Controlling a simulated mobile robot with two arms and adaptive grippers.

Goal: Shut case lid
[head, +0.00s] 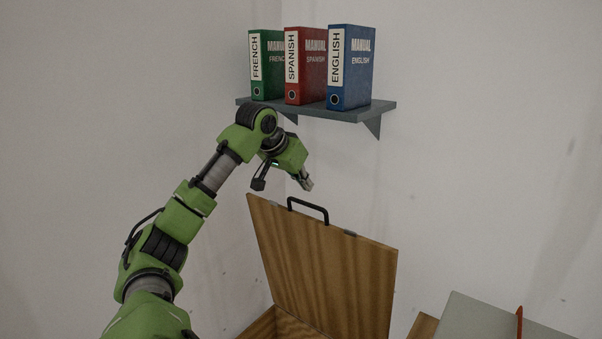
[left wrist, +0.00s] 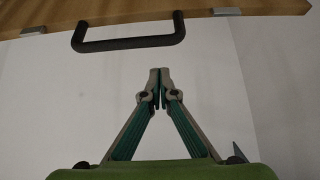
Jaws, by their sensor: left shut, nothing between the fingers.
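The wooden case lid (head: 325,265) stands raised, close to upright, in the head view. A black handle (head: 308,209) sits on its top edge. The case body (head: 272,325) shows only partly at the bottom of the head view. My left gripper (head: 307,184) is just above the lid's top edge, near the handle and apart from it. In the left wrist view the gripper (left wrist: 159,72) has its fingertips together with nothing between them. The handle (left wrist: 128,43) and the lid edge (left wrist: 200,14) lie beyond the fingertips. My right gripper is not in view.
A grey wall shelf (head: 320,108) above my left gripper holds a green binder (head: 266,75), a red binder (head: 306,75) and a blue binder (head: 351,75). A grey surface (head: 480,320) with a thin red object (head: 519,322) is at the lower right. White walls stand behind.

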